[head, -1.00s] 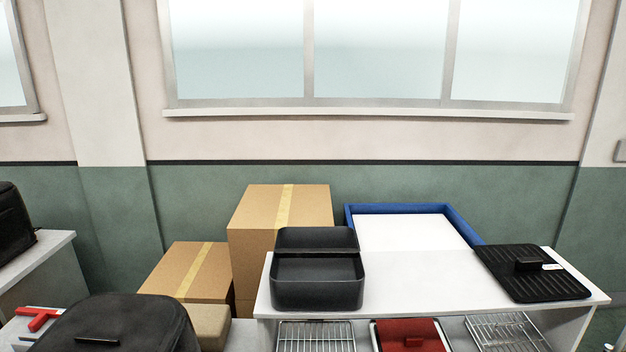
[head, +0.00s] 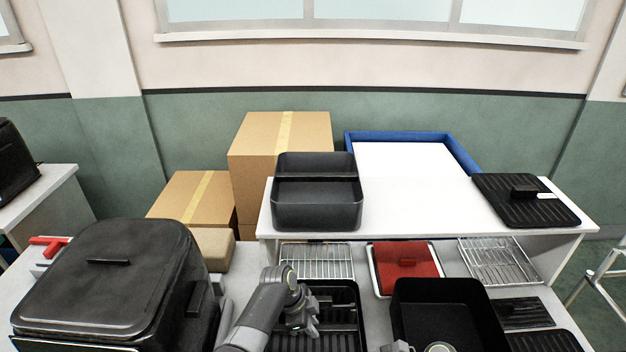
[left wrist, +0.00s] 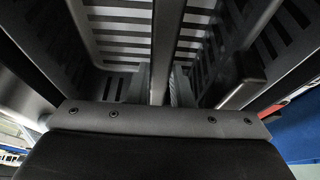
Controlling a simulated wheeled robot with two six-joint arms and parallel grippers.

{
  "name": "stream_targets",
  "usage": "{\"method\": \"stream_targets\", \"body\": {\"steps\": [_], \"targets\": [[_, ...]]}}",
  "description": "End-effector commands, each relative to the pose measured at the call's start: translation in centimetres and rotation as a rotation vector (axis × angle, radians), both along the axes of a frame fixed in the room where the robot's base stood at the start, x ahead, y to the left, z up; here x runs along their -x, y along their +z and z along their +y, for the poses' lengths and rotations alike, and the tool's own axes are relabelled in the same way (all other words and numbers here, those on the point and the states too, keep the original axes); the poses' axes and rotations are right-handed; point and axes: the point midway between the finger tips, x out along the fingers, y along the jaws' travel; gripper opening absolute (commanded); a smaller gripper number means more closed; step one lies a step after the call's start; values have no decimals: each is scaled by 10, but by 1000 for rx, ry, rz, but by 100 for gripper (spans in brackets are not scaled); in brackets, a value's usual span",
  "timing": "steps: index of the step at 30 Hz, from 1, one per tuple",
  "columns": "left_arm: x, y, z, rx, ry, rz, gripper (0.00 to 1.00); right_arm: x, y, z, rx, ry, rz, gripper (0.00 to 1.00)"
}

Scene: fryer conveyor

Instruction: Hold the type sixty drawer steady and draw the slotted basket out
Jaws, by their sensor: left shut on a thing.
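The black slotted basket (head: 340,342) lies on the counter at the bottom middle of the head view, and its slotted floor fills the left wrist view (left wrist: 115,40). My left gripper (head: 308,318) reaches down into it; in the left wrist view the fingers (left wrist: 160,88) are shut on the basket's thin central bar. A dark rim surrounds the basket; I cannot tell whether this is the type sixty drawer. A plain black open drawer (head: 440,292) stands to its right. No type marking is readable.
A black fryer-like appliance (head: 105,265) stands at the left. A white shelf (head: 420,205) behind carries a black bin (head: 318,212) and a ridged black plate (head: 525,205). Wire racks (head: 315,262) and a red-covered tray (head: 405,265) sit below the shelf.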

Motion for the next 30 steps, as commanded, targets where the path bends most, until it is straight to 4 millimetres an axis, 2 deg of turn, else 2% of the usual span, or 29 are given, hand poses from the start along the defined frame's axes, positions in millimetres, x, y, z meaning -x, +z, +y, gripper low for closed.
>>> {"method": "stream_targets", "body": {"steps": [30], "targets": [[0, 11, 0, 1, 0, -2, 0, -1, 2, 1, -4, 1, -6, 0]]}}
